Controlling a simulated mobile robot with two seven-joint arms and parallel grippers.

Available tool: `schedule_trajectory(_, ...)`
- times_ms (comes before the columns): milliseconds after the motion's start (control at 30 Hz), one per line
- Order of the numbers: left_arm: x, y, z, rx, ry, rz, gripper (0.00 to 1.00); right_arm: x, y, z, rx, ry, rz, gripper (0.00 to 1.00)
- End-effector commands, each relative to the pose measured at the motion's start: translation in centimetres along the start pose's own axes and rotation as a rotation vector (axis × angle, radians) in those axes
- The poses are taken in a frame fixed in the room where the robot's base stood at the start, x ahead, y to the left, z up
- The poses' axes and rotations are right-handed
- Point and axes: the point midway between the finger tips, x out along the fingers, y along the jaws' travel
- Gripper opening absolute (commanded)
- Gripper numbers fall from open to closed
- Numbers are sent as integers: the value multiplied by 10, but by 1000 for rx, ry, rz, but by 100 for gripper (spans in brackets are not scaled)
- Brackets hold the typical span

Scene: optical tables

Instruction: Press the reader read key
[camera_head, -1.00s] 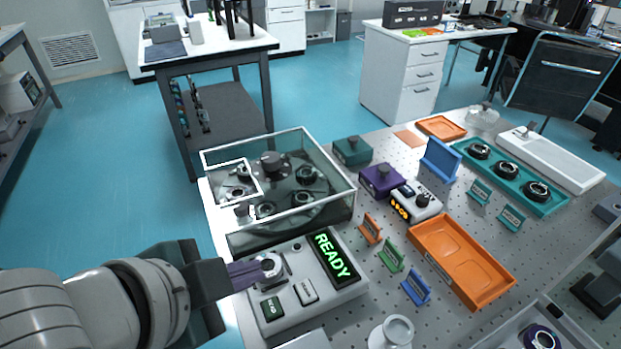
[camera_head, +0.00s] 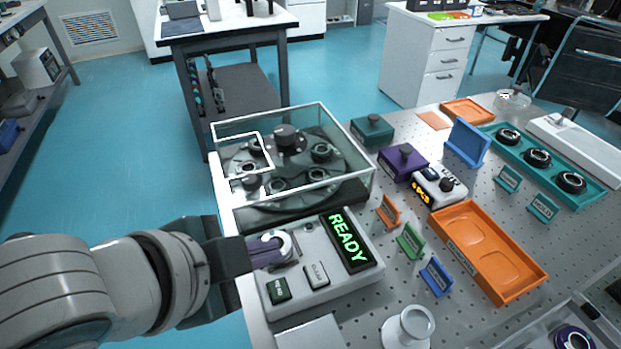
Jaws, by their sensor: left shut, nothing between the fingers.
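The reader (camera_head: 300,252) is a light grey box at the front left of the optical table, with a black display (camera_head: 348,241) lit with green "READY". My right gripper is not in view.
A glass-walled case (camera_head: 367,185) with a carousel stands behind the reader. Orange, green (camera_head: 411,241) and blue (camera_head: 437,277) label stands are to its right, beside an orange tray (camera_head: 527,287). A white round holder (camera_head: 408,328) stands in front.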

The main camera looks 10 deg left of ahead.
Motion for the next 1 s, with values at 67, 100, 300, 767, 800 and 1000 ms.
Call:
schedule_trajectory(67,13,10,10,0,-1,0,0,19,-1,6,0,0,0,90)
schedule_trajectory(100,17,13,13,0,-1,1,0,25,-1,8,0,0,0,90)
schedule_trajectory(300,34,25,25,0,-2,1,0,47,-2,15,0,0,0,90)
schedule_trajectory(767,43,31,31,0,-1,0,0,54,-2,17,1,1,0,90)
schedule_trajectory(800,43,31,31,0,-1,0,0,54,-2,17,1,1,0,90)
schedule_trajectory(1000,43,31,31,0,-1,0,0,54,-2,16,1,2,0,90)
